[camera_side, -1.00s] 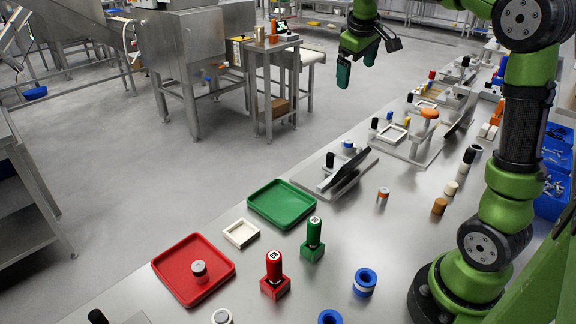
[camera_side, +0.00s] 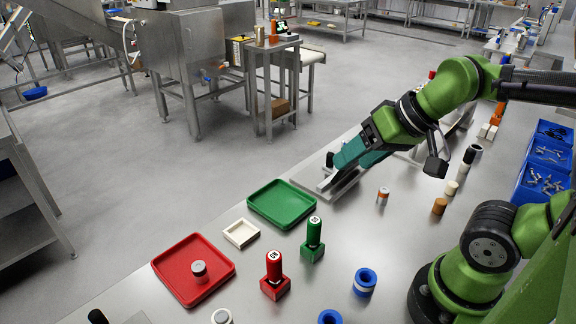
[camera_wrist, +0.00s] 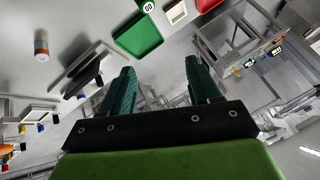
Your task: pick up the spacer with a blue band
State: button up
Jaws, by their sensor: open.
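No spacer with a blue band shows clearly now; its spot by the black-plated stand is covered by my gripper in the side view. My gripper (camera_side: 345,160) is open, tilted down over the far end of that stand (camera_side: 350,184). In the wrist view its two teal fingers (camera_wrist: 158,75) are spread apart with nothing held between them. A spacer with an orange band (camera_side: 382,196) stands upright on the table, right of the stand; it also shows in the wrist view (camera_wrist: 41,46). A grey spacer (camera_side: 199,269) stands in the red tray (camera_side: 165,263).
A green tray (camera_side: 260,217), a white square frame (camera_side: 241,233), and red (camera_side: 274,275) and green (camera_side: 313,240) stamps stand near the front. Blue bins (camera_side: 535,190) line the right edge.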

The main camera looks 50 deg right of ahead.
jog(key=w+d+f+m+g+h, duration=0.15)
jog(key=w+d+m, duration=0.35)
jog(key=d+m, duration=0.6)
jog(key=w+d+f+m, duration=0.2)
jog(key=w+d+m, duration=0.3)
jog(key=d+m, duration=0.65)
jog(key=w+d+f+m+g+h, duration=0.15)
jog(key=w+d+m, duration=0.35)
jog(key=d+m, duration=0.6)
jog(key=shift+n+y, duration=0.5)
jog(key=shift+n, duration=0.25)
jog(key=shift+w+d+x, duration=0.1)
jog(key=shift+d+x, duration=0.2)
jog(key=shift+x, duration=2.55)
jog(key=shift+w+d+x, duration=0.1)
jog(key=shift+d+x, duration=0.2)
jog(key=shift+x, duration=2.6)
jog(key=shift+w+d+x, duration=0.1)
jog(key=shift+d+x, duration=0.2)
jog(key=shift+x, duration=2.55)
jog(key=shift+r, duration=0.2)
